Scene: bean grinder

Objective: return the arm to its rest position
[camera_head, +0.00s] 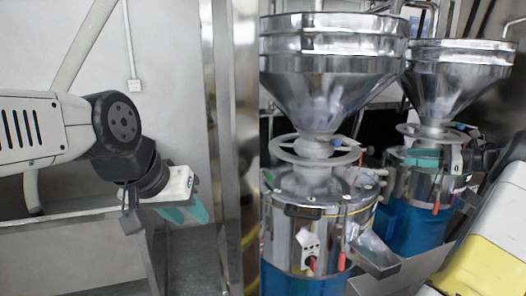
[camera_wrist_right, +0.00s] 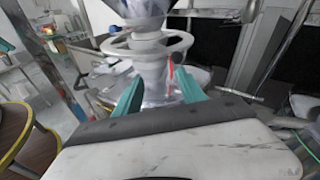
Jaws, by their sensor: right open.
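My left gripper (camera_head: 187,212) hangs at the left of the head view with its teal fingers apart, pointing down and right. Nothing is seen between them. My right gripper (camera_head: 428,157) shows by its teal fingers in front of the rear grinder (camera_head: 447,75) at the right. In the right wrist view the right gripper (camera_wrist_right: 160,92) is open. The grinder's neck and ring handwheel (camera_wrist_right: 148,46) appear beyond and between its fingertips; I cannot tell whether they touch.
A front grinder (camera_head: 320,205) with a steel hopper (camera_head: 333,60) fills the middle of the head view. A steel post (camera_head: 228,140) and a metal ledge (camera_head: 75,220) lie near my left arm. A yellow-rimmed round surface (camera_wrist_right: 12,130) is at the wrist view's left.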

